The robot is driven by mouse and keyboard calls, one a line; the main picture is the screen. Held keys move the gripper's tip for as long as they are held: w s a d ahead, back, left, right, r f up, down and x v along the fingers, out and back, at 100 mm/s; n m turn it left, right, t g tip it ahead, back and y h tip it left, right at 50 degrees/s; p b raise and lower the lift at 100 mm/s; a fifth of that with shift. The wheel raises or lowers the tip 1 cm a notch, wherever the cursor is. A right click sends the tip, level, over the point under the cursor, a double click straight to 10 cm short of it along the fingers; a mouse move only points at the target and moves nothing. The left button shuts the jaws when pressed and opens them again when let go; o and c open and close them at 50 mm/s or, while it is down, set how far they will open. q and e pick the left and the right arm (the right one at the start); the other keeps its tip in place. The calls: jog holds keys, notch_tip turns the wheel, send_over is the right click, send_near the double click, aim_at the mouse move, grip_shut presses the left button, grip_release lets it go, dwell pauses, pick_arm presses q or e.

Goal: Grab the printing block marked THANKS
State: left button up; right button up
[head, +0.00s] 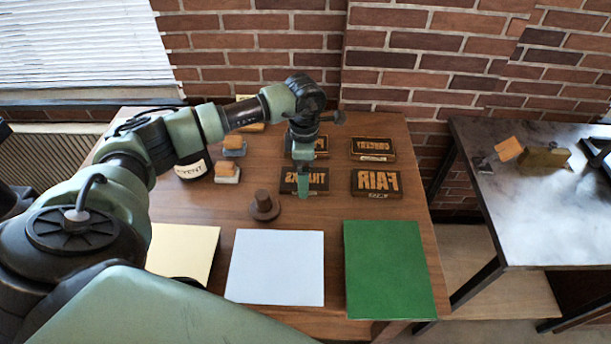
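The THANKS block (319,183) is a dark block with raised tan mirrored letters. It lies flat on the wooden table, in the near left place of a group of several blocks. My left arm reaches in from the left, and its gripper (304,193) points down right over the middle of this block, covering some letters. I cannot tell whether the fingers are open or touching the block. The FAIR block (376,183) is to its right. The CONCERT block (372,149) is behind FAIR. Another block (321,146) behind THANKS is partly hidden by my arm. My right gripper is not in view.
Cream (182,250), pale blue (275,267) and green (388,269) sheets lie along the front. A brown knobbed round tool (265,207) stands left of THANKS. A dark labelled container (193,170) and small orange-topped stamps (228,172) are farther left. A metal-topped table (535,205) stands right.

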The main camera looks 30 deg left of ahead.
pick_arm(q)
jog(key=shift+w+f, duration=0.1)
jog(key=shift+f, duration=0.85)
jog(key=c, duration=1.7)
jog(key=shift+r, duration=0.1)
jog(key=shift+c, duration=0.7)
jog(key=shift+r, duration=0.1)
